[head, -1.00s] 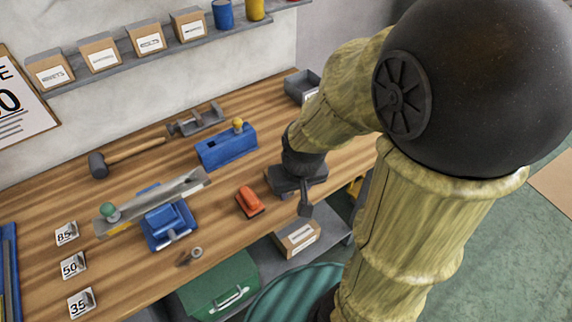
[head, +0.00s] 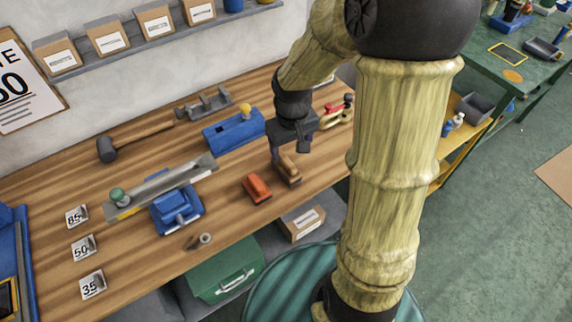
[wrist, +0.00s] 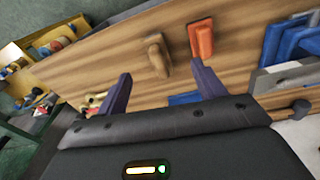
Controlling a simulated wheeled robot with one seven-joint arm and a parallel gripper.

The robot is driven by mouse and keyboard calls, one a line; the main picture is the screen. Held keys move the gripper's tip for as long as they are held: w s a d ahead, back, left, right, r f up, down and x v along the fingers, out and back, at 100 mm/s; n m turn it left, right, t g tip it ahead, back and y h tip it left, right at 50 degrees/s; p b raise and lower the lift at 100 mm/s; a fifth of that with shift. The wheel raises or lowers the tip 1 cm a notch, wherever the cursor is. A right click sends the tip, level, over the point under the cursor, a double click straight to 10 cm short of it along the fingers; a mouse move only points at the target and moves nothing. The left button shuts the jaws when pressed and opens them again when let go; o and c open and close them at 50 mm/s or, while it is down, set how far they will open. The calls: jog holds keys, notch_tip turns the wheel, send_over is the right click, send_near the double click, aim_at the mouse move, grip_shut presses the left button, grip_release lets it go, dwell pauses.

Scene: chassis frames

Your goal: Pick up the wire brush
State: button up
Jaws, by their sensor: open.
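The wire brush appears to be the brown wooden-backed brush (head: 288,172) near the front edge of the bench, just right of an orange block (head: 257,188). In the wrist view the brush (wrist: 158,56) lies ahead, in line with the gap between my fingers; its bristles are hard to make out. My gripper (head: 292,150) is above and just behind the brush in the head view, apart from it as far as I can tell. In the wrist view my two purple fingers (wrist: 161,80) are spread wide with nothing between them.
The orange block (wrist: 201,40) lies close beside the brush. A blue box-like tool (head: 233,132) lies behind, a blue-based tool (head: 178,207) to the left. A red-and-tan clamp-like item (head: 338,110) is to the right. Bare wood (head: 235,225) shows along the front.

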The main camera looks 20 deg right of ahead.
jog(key=n+g, duration=0.1)
send_over(286, 159)
jog(key=shift+f+p, duration=0.15)
jog(key=shift+p, duration=0.25)
jog(key=shift+f, duration=0.1)
notch_tip(286, 159, down, 12)
jog(key=shift+f+p, duration=0.1)
jog(key=shift+p, duration=0.25)
jog(key=shift+s+f+p, duration=0.1)
jog(key=shift+f+p, duration=0.35)
jog(key=shift+f, duration=2.1)
